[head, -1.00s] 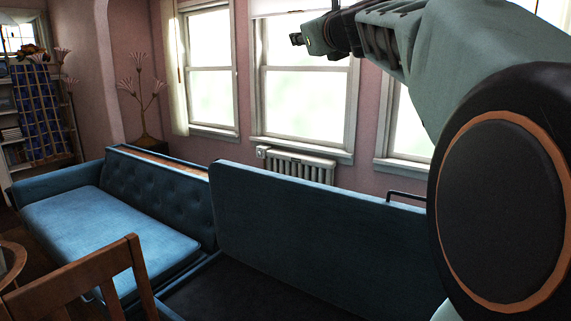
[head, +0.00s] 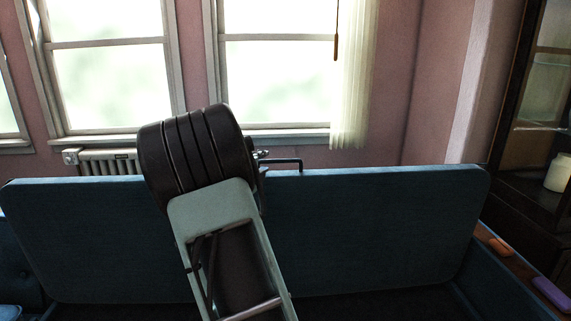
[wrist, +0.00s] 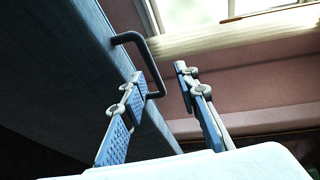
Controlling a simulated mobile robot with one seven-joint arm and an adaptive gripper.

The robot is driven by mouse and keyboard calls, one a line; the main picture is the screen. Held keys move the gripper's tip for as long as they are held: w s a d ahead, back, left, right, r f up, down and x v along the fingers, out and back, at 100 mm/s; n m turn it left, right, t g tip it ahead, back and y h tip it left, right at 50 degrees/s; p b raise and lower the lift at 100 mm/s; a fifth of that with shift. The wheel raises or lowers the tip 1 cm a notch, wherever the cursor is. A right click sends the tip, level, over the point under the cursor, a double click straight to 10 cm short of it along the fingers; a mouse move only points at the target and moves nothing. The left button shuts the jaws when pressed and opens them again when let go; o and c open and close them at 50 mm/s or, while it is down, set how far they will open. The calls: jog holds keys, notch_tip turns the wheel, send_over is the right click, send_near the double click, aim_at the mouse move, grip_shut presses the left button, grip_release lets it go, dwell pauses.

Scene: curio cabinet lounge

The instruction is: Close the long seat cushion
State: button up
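The long seat cushion (head: 375,225) is blue and stands raised, nearly upright, above the dark open space of the sofa base. A dark bar handle (head: 290,161) sticks up from its top edge. In the wrist view the cushion (wrist: 65,75) fills the left side, and its handle (wrist: 151,68) reaches out towards the fingers. My gripper (wrist: 160,72) is open, with its two fingers apart and the outer bar of the handle near and partly between the fingertips. I cannot tell whether they touch it. In the head view my arm hides most of the gripper.
A radiator (head: 108,161) and windows (head: 275,80) are behind the cushion. An orange item (head: 500,246) and a purple item (head: 551,293) lie on the wooden ledge at right. A dark cabinet (head: 530,215) stands at far right.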

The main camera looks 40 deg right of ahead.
aim_at(278, 162)
jog(key=shift+g, duration=0.4)
jog(key=x, duration=0.4)
jog(key=s+f+x, duration=0.1)
jog(key=x, duration=0.7)
jog(key=shift+s+d+f, duration=0.35)
grip_shut()
